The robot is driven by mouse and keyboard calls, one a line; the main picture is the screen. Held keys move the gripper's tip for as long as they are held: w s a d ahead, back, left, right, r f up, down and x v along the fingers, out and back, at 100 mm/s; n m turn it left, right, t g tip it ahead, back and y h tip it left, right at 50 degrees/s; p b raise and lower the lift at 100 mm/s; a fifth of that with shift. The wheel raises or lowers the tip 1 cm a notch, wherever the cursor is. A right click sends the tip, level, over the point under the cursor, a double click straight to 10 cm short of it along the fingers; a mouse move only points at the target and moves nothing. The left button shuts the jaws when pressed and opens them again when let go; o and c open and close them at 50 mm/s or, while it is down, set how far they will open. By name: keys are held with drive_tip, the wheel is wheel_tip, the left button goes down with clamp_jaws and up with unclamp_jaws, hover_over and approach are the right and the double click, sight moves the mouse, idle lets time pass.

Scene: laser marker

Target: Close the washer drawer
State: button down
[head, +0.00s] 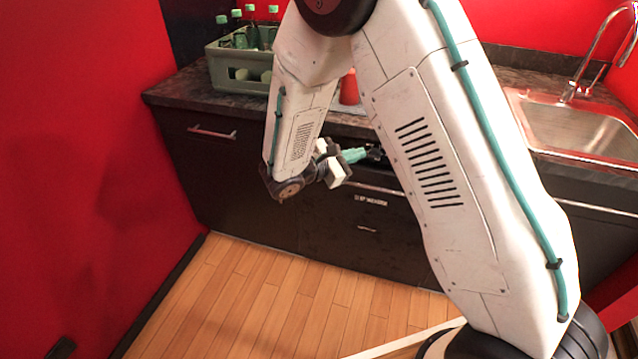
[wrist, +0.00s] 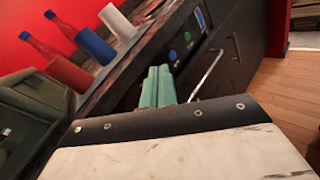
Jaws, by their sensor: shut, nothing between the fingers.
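The washer (head: 345,215) is a dark front with a small white label, set under the counter in the middle of the head view. Its upper part is partly hidden behind my arm, and I cannot tell how far its drawer stands out. My gripper (head: 362,155) has teal fingers and is shut and empty, in front of the washer's upper edge, just below the counter. In the wrist view the shut fingers (wrist: 158,86) point toward the dark front with a control panel (wrist: 187,42) of coloured buttons. I cannot tell whether they touch it.
A grey-green crate (head: 228,72) with green-capped bottles stands on the counter's left end. A red object (head: 349,90) is behind my arm. A sink (head: 580,130) is at right. A silver handle (wrist: 207,74) shows right of my fingers. The wooden floor (head: 235,300) at front left is clear.

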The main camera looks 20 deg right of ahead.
drive_tip(key=w+a+f+n+t+y, duration=0.25)
drive_tip(key=a+f+n+t, duration=0.3)
drive_tip(key=f, duration=0.55)
drive_tip(key=w+a+f+n+t+y, duration=0.25)
drive_tip(key=a+f+n+t, duration=0.35)
drive_tip(key=f, duration=0.5)
drive_tip(key=shift+n+g+y, duration=0.3)
drive_tip(key=shift+n+g, duration=0.05)
drive_tip(key=shift+g, duration=0.3)
drive_tip(key=x, duration=1.3)
drive_tip(key=shift+w+a+f, duration=0.1)
drive_tip(key=shift+w+a, duration=0.1)
drive_tip(key=shift+a, duration=0.05)
drive_tip(key=x, duration=0.4)
drive_tip(key=shift+w+d, duration=0.15)
drive_tip(key=shift+w, duration=0.1)
